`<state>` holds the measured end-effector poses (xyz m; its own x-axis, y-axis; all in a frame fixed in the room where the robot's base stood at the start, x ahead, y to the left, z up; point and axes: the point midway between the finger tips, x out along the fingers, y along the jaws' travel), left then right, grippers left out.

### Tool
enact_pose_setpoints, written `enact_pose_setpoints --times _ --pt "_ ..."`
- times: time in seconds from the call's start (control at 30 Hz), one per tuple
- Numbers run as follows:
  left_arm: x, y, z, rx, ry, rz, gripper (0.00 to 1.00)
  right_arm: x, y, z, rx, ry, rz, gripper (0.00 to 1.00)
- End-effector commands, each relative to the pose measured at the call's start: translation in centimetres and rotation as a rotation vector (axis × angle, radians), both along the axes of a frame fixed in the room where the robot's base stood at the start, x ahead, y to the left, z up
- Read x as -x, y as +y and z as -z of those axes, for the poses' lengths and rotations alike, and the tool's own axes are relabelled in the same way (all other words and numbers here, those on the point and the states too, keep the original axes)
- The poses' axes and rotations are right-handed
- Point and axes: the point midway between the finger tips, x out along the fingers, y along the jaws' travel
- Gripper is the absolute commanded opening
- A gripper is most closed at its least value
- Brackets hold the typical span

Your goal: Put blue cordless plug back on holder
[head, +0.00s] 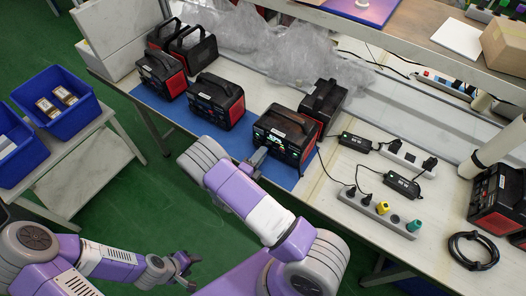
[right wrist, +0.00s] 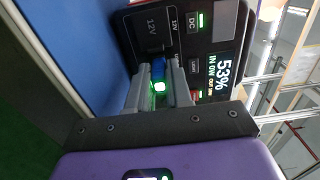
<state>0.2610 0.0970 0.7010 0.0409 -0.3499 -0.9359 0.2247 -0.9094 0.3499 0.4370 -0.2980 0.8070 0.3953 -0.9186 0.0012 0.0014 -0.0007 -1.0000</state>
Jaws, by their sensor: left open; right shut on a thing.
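My right gripper (head: 260,156) is at the front panel of a black and red power station (head: 285,133). In the right wrist view its grey fingers (right wrist: 160,88) are shut on a small blue plug (right wrist: 158,70), mostly hidden between them. The plug is against the panel; I cannot tell whether it is seated in a port. The panel screen (right wrist: 221,70) reads 53%. A white strip-shaped holder (head: 365,207) on the table to the right carries a yellow plug (head: 383,207), a green plug (head: 413,225) and black plugs. My left gripper (head: 184,268) is open and empty above the floor.
Several other power stations (head: 216,102) stand on the blue mat (head: 178,110). Black adapters (head: 402,184) with cables lie around the strip. A coiled black cable (head: 473,250) lies further right. Blue bins (head: 56,102) stand on a side table at the left.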

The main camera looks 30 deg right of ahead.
Motion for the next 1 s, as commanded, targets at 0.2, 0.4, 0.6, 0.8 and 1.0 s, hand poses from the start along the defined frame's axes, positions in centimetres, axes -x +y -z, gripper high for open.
enact_pose_setpoints --times 0.2,0.4,0.6,0.8,1.0 --pt "0.0 0.0 0.0 0.000 0.000 0.000 0.54 0.1 0.1 0.1 -0.001 0.004 0.001 0.00" --pt "0.0 0.0 -0.1 0.000 0.000 0.000 0.54 0.3 0.6 0.1 -0.001 0.003 -0.001 0.00" --pt "0.0 0.0 -0.1 0.000 0.000 0.000 0.54 0.6 1.3 0.1 -0.001 0.003 0.000 0.00" --pt "0.0 0.0 -0.2 0.000 0.000 0.000 0.54 0.9 2.1 0.0 -0.001 0.002 -0.001 0.00" --pt "0.0 0.0 -0.3 0.000 0.000 0.000 0.54 1.2 2.8 0.1 -0.001 0.002 0.000 0.00"
